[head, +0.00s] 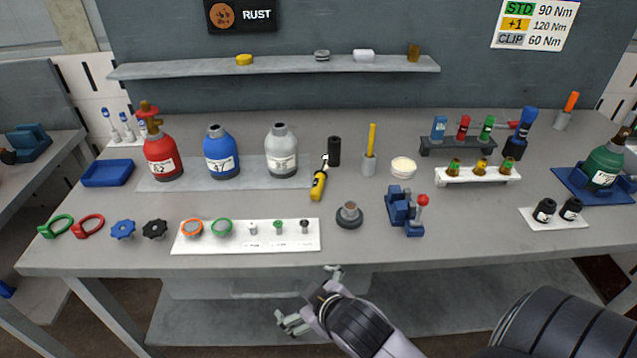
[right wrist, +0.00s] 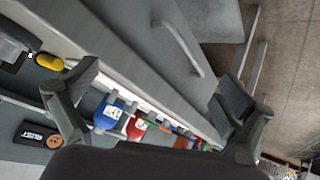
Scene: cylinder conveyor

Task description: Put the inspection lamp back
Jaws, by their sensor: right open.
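My right gripper (head: 308,298) is open and empty, in front of the bench's front edge and apart from the lamp. In the right wrist view its two fingers (right wrist: 155,92) are spread wide with nothing between them. My left gripper is not in view.
A round grey base (head: 349,214) and a blue fixture with a red knob (head: 405,211) stand near the front edge. A white parts board (head: 246,247) lies left of them. Gas bottles (head: 222,152) stand behind. A shelf (head: 280,66) runs along the back wall.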

